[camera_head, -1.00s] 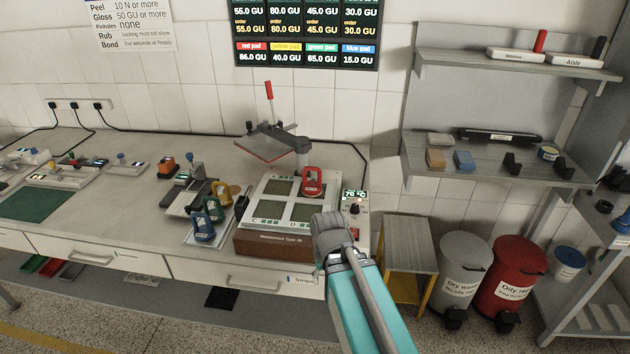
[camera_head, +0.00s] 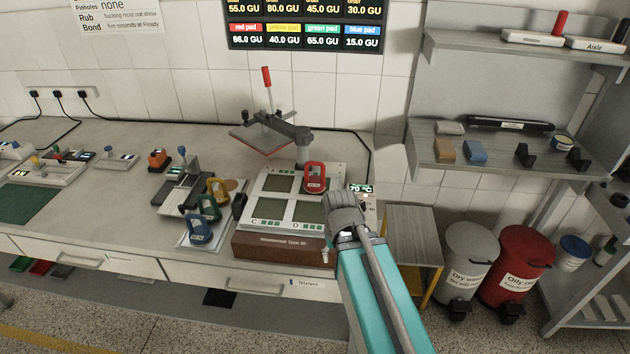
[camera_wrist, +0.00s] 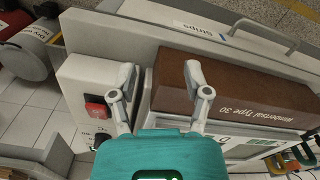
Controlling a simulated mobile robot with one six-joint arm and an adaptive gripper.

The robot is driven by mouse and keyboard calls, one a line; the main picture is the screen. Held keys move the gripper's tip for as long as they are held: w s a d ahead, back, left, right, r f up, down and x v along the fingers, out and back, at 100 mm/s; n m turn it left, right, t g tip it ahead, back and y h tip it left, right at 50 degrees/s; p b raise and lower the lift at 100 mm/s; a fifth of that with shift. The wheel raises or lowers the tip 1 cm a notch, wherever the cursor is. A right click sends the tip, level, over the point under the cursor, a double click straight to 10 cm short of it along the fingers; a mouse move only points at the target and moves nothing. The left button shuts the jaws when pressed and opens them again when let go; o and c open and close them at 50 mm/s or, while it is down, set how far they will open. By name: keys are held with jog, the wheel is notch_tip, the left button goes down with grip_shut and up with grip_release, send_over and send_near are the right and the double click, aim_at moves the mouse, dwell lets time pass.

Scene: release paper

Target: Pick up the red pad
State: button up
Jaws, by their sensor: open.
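The red pad (camera_head: 315,178) is a red handled block standing on the back right plate of the platen machine (camera_head: 285,244), in the head view. My gripper (camera_wrist: 163,82) is open and empty in the wrist view, its two fingers spread above the gap between the control box and the brown front of the machine. In the head view my arm hides the fingers; its end lies right of and in front of the red pad, apart from it. The red pad does not show clearly in the wrist view.
Yellow, green and blue pads (camera_head: 199,232) stand left of the machine. A hinged press plate (camera_head: 262,136) hangs behind it. A control box (camera_wrist: 90,95) with a red switch sits beside the machine. A small grey table (camera_head: 412,235) and bins (camera_head: 515,262) stand right of the bench.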

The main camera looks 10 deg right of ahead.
aim_at(311, 163)
jog(key=shift+r, duration=0.15)
jog(key=w+r+n+t+h+p, duration=0.1)
jog(key=w+r, duration=0.1)
jog(key=w, duration=0.2)
jog(key=w+a+r+n+t+h+p, duration=0.1)
jog(key=w+r+n+h+p, duration=0.1)
jog(key=w, duration=0.2)
jog(key=w+a+r+n+h+p, duration=0.1)
jog(key=w+r+h+p, duration=0.1)
jog(key=w+r, duration=0.1)
jog(key=shift+w+n+t, duration=0.4)
jog(key=shift+w, duration=0.05)
jog(key=w+a+r+n+t+h+p, duration=0.2)
jog(key=w+a+r+n+t+h, duration=0.2)
jog(key=w+r, duration=0.5)
jog(key=w+a+n, duration=0.1)
jog(key=a+n, duration=0.1)
jog(key=a, duration=0.1)
jog(key=shift+w+a+r+t+p, duration=0.2)
jog(key=shift+a+t+p, duration=0.1)
jog(key=shift+a+t, duration=0.1)
jog(key=shift+f, duration=0.1)
jog(key=b+x, duration=0.4)
jog(key=x, duration=0.3)
jog(key=shift+d+f, duration=0.1)
jog(key=shift+f, duration=0.1)
jog(key=shift+w+d+f, duration=0.2)
jog(key=shift+w+d, duration=0.15)
jog(key=shift+d, duration=0.1)
